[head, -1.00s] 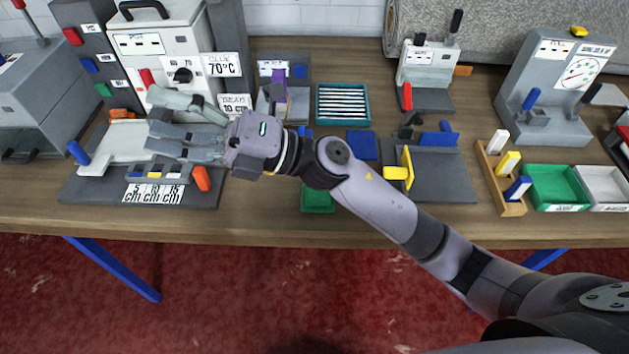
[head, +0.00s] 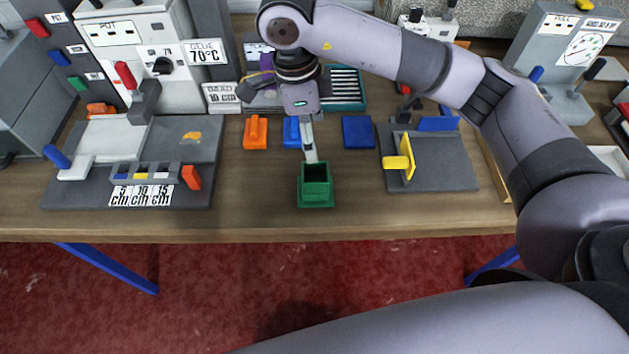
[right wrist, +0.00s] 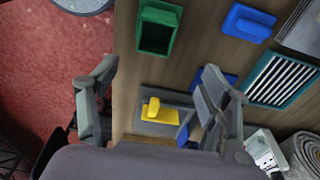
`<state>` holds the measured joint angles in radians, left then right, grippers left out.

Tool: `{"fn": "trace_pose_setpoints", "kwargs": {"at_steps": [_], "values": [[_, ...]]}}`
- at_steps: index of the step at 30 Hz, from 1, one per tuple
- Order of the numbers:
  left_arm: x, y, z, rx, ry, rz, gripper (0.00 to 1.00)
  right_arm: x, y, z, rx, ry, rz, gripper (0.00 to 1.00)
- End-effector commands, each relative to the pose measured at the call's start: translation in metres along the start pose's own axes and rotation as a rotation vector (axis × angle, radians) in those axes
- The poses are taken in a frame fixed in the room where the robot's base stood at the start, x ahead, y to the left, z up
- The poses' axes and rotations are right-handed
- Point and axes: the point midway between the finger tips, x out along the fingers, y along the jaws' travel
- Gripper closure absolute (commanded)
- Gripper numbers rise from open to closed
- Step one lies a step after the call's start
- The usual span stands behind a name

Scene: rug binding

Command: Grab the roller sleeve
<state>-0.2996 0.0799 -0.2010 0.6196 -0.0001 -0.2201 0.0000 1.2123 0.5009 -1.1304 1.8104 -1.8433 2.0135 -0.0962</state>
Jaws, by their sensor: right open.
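I cannot tell for certain which object is the roller sleeve. My right gripper (head: 310,152) points down over the middle of the bench, just behind the green open box (head: 316,187). In the right wrist view, its fingers (right wrist: 163,78) are wide apart with nothing between them. The green box also shows at the top of that view (right wrist: 156,28). A blue handled block (head: 292,132) stands close beside the gripper, partly hidden by it. An orange handled block (head: 256,132) stands left of it and a blue pad (head: 358,132) right. My left gripper is not in view.
A teal tray of white rods (head: 347,88) lies behind, partly covered by my arm. A grey plate with a yellow stop (head: 450,175) is at right. A grey cutting station (head: 190,190) and a white 70°C machine (head: 125,50) stand at left. The bench's front strip is clear.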

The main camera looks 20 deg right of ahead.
Motion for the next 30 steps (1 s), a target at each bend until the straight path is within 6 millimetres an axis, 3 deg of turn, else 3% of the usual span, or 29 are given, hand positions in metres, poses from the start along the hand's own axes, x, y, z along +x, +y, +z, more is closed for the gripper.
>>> {"fn": "trace_pose_setpoints", "kwargs": {"at_steps": [12,23,30], "values": [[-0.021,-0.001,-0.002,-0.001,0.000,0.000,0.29,0.079,0.003,0.000,-0.001,-0.001,0.008,0.28],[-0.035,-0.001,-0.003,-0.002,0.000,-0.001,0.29,0.111,0.005,0.003,-0.003,-0.003,0.008,0.28],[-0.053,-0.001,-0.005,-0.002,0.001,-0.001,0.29,0.147,0.009,0.006,-0.001,-0.003,0.007,0.28]]}}
